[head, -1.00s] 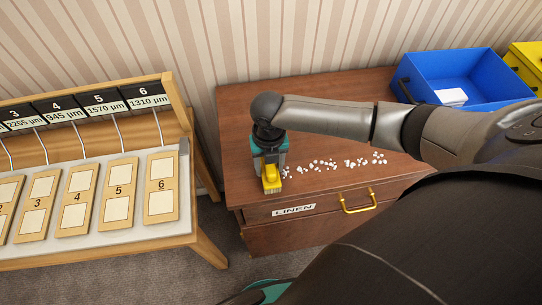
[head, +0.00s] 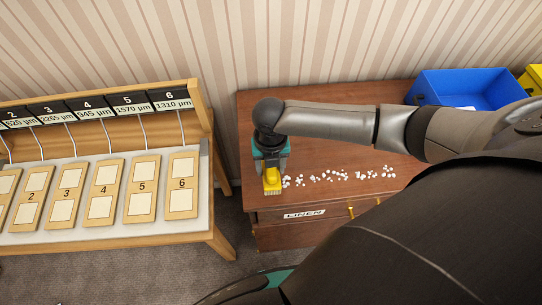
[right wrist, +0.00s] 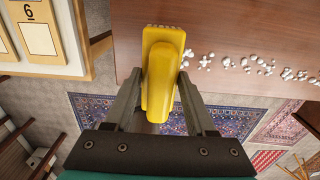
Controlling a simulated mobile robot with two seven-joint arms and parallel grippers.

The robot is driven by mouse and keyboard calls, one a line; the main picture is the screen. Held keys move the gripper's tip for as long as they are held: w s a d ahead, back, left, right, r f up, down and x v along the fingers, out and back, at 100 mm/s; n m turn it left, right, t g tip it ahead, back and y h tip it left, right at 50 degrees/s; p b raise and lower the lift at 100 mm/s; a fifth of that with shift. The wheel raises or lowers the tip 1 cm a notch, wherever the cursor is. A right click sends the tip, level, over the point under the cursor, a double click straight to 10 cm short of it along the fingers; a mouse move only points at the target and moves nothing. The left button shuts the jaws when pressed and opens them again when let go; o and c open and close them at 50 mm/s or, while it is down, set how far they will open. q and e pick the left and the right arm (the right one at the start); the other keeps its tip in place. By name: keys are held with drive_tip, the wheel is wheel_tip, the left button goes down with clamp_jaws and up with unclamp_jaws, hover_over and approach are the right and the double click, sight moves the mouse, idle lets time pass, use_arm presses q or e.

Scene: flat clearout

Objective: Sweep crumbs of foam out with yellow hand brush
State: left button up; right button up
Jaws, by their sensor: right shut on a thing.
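My right gripper (head: 271,170) is shut on the yellow hand brush (head: 272,182) by its handle, at the left end of a brown cabinet top (head: 340,150). The right wrist view shows the brush (right wrist: 161,65) between the two fingers (right wrist: 160,85). White foam crumbs (head: 330,176) lie in a loose row on the cabinet top, just right of the brush and running rightward. They also show in the right wrist view (right wrist: 250,65). Whether crumbs lie under the brush is hidden. My left gripper is not in view.
A blue open bin (head: 460,88) stands at the cabinet's back right, with a yellow container (head: 533,78) beside it. A wooden rack with numbered sample boards (head: 105,190) stands left, across a narrow gap. A drawer labelled LINEN (head: 305,214) is in the cabinet front.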

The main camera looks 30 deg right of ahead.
drive_tip(key=shift+r+p, duration=1.7)
drive_tip(key=shift+p, duration=0.05)
